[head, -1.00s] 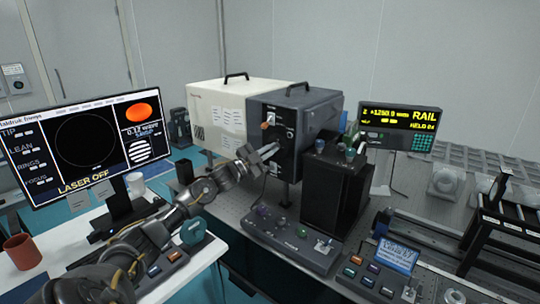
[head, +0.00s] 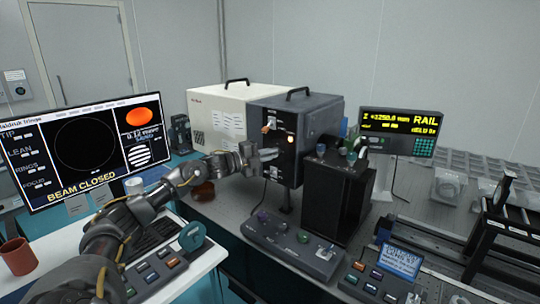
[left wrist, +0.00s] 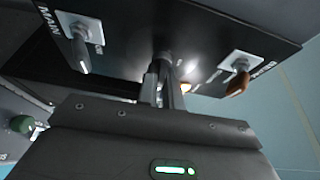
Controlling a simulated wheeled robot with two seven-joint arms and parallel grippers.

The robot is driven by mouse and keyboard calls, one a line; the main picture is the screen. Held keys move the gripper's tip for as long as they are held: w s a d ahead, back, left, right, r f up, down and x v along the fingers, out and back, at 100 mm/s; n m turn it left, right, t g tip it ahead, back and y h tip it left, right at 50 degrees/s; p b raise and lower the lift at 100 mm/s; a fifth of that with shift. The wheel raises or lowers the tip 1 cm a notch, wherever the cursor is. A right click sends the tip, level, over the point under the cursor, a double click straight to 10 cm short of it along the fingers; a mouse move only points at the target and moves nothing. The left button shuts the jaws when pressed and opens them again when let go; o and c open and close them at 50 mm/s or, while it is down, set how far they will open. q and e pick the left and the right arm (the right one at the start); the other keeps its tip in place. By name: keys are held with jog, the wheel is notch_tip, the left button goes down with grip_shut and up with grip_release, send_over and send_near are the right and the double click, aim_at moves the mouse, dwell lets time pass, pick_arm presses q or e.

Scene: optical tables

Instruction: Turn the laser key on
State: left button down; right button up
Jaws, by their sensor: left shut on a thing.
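The laser housing has a dark front part (head: 320,112) with a control panel facing left. My left gripper (head: 268,154) is at this panel, its fingers pointing into it. In the left wrist view its fingers (left wrist: 165,92) are shut on the small dark laser key (left wrist: 165,60) between two levers. The key is mostly hidden by the fingers, so its exact angle cannot be told. The monitor (head: 85,150) reads "BEAM CLOSED". My right gripper is not in view.
A metal lever marked MAIN (left wrist: 80,52) and an orange-handled lever (left wrist: 238,82) flank the key closely. A control box with knobs (head: 290,240) stands below on the optical table. A black block (head: 335,195) stands right of the panel.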

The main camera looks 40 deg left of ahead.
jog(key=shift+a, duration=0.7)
